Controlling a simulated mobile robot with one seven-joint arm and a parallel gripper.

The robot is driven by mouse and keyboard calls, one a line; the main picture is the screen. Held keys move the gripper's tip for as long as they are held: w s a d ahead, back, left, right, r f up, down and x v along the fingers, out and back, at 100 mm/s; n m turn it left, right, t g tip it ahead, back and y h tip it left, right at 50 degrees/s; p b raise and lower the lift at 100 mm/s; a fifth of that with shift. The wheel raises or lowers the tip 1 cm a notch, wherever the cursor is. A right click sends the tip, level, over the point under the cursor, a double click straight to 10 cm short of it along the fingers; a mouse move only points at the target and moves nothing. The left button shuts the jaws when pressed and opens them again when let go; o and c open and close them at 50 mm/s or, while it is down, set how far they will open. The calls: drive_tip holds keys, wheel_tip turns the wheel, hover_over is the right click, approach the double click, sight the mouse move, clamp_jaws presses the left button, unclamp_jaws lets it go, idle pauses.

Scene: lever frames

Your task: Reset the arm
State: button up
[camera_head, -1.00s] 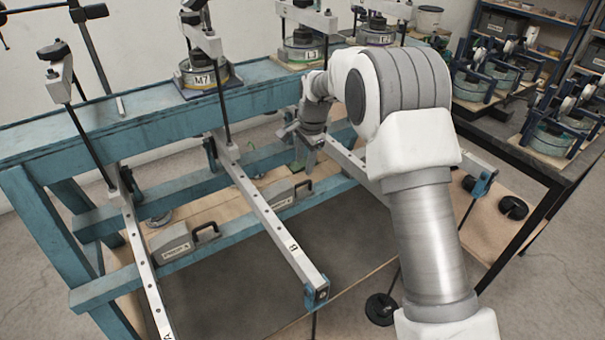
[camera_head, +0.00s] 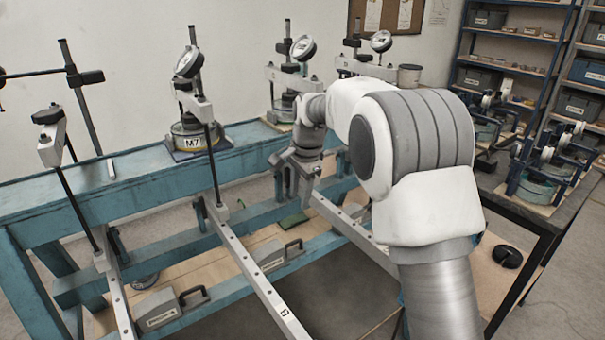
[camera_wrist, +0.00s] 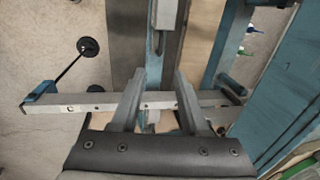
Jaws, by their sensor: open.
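My gripper (camera_head: 299,182) hangs from my arm over the blue frame, above the lever bars near the middle of the head view. In the wrist view my gripper (camera_wrist: 157,82) is open, its two grey fingers apart. Nothing is held between them. A perforated metal lever bar (camera_wrist: 105,103) runs across below the fingers in the wrist view; I cannot tell the exact gap to it. My forearm hides part of the bench's right side in the head view.
Lever bars (camera_head: 248,268) stick out toward me. Toolboxes (camera_head: 160,310) sit lower down. A dark table (camera_head: 513,195) with more devices stands right, with shelves (camera_head: 515,50) behind. A hanging rod with black discs (camera_wrist: 88,46) shows in the wrist view.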

drive_tip(key=s+d+r+n+t, duration=0.1)
drive_tip(key=s+d+r+n, duration=0.1)
drive_tip(key=s+d+r, duration=0.5)
drive_tip(key=s+d+r+n+t, duration=0.1)
drive_tip(key=s+d+r+n, duration=0.3)
drive_tip(key=s, duration=0.4)
drive_tip(key=s+d+f+n+t, duration=0.1)
drive_tip(key=s+d+n, duration=0.1)
drive_tip(key=s, duration=0.8)
drive_tip(key=s+d+f+n+h, duration=0.1)
drive_tip(key=s+d, duration=0.3)
drive_tip(key=s, duration=0.6)
drive_tip(key=shift+s+d+n+t, duration=0.25)
drive_tip(key=shift+n+t, duration=0.15)
drive_tip(key=shift+n, duration=0.3)
